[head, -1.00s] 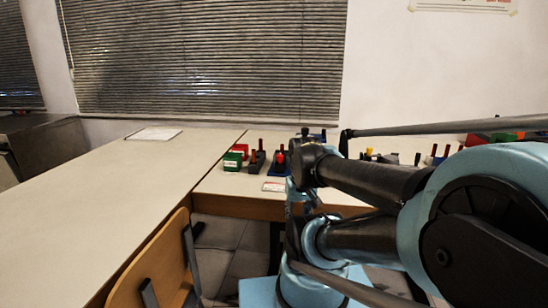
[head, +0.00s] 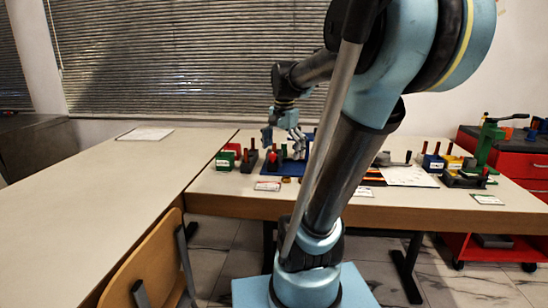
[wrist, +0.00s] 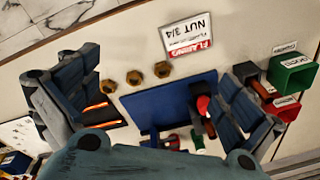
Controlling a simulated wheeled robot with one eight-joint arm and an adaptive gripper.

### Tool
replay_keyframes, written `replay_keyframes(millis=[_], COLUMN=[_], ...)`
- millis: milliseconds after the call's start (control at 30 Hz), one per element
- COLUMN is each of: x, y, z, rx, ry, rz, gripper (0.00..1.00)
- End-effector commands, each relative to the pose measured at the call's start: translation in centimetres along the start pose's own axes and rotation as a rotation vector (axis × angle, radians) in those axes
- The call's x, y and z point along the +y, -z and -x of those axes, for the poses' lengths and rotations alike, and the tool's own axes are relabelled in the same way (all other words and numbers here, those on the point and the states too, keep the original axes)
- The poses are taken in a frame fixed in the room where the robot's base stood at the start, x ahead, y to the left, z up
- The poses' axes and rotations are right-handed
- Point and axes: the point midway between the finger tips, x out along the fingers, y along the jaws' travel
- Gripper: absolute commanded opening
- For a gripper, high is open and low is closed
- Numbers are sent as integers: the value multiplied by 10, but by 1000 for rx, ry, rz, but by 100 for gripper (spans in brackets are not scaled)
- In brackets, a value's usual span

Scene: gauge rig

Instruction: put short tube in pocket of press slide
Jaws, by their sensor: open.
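My gripper (head: 288,137) is above the back of the table, pointing down over a blue board (head: 291,165). In the wrist view my gripper (wrist: 167,112) is open, its fingers wide apart with the blue board (wrist: 165,103) between and below them. A red and black piece (wrist: 203,106) stands by the right finger. Thin orange bars (wrist: 95,107) show beside the left finger. I cannot tell which piece is the short tube. A green press (head: 487,145) stands at the right end of the table; its slide and pocket cannot be made out.
Brass nuts (wrist: 134,77) and a flaring nut card (wrist: 186,35) lie beside the board. A green bin (wrist: 291,75) and a red bin (wrist: 286,107) are at the right. A chair (head: 150,262) stands before the table. A red cabinet (head: 525,165) is at the far right.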

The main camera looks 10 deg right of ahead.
Motion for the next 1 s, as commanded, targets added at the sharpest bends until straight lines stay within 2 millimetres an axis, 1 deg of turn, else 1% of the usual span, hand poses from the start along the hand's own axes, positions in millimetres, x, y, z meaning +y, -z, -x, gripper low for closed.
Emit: replay_keyframes(millis=[33, 100, 300, 500, 600, 700, 800, 900, 1000], x=[-14, -30, -78, -122, -140, -152, -160, -164, -164], y=[13, 28, 74, 118, 135, 148, 156, 159, 159], z=[10, 22, 48, 64, 69, 71, 72, 70, 62], rx=[-5, -10, -23, -28, -28, -27, -26, -25, -25], ry=[-6, -14, -42, -74, -87, -98, -105, -107, -108], rz=[-68, -170, -464, -747, -862, -948, -1001, -1026, -1032], gripper=[100, 100, 100, 100, 100, 100, 100, 100, 100])
